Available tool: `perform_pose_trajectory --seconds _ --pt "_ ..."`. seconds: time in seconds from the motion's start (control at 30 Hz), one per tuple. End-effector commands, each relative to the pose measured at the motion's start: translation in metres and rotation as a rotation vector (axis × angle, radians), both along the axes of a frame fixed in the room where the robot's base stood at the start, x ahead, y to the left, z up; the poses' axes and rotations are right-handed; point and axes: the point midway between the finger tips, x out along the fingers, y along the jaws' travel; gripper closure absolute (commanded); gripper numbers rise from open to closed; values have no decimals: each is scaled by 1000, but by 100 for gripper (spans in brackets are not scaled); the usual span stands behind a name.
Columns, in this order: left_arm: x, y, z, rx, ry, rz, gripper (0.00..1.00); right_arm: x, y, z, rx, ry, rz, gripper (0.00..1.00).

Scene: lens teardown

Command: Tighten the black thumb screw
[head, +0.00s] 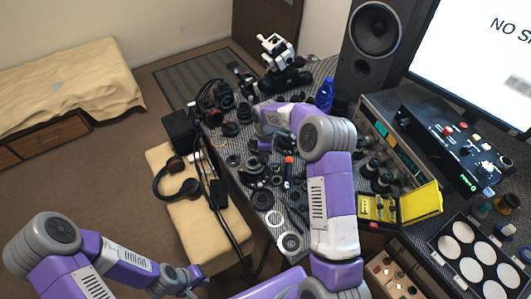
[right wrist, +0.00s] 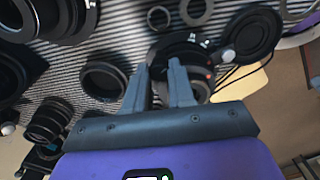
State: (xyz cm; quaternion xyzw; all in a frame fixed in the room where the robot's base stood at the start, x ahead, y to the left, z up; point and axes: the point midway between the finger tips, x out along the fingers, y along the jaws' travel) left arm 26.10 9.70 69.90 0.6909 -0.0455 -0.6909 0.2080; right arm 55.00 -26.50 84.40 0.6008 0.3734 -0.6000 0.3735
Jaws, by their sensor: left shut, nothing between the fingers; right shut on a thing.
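My right gripper (head: 263,146) is over the patterned table among the dark lens parts, its arm reaching across from the right. In the right wrist view its two grey fingers (right wrist: 158,72) are close together, at a black round lens part (right wrist: 190,48) with a small silver knob on its side. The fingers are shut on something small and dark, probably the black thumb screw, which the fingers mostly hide. My left gripper (head: 194,279) is shut and empty, low over the floor side, away from the table.
Lens rings and barrels crowd the table around my right gripper. A yellow case (head: 400,205), a black speaker (head: 375,45) and a blue bottle (head: 324,95) stand nearby. Headphones (head: 178,185) lie on the tan bench (head: 215,235). The floor at left is clear.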

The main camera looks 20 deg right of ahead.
Motion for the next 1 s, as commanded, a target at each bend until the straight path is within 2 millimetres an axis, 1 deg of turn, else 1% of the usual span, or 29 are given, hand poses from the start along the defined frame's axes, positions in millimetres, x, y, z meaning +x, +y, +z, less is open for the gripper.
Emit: perform_pose_trajectory --seconds 0.23,0.63,0.67,0.8,1.0 --pt "0 0 1 0 0 0 100 0 0 0 -1 0 -44 100" --pt "0 0 1 0 0 0 100 0 0 0 0 0 -48 100" --pt "0 0 1 0 0 0 100 0 0 0 0 0 -48 72" --pt "0 0 1 0 0 0 100 0 0 0 0 0 -48 50" --pt "0 0 1 0 0 0 100 0 0 0 0 0 -47 50"
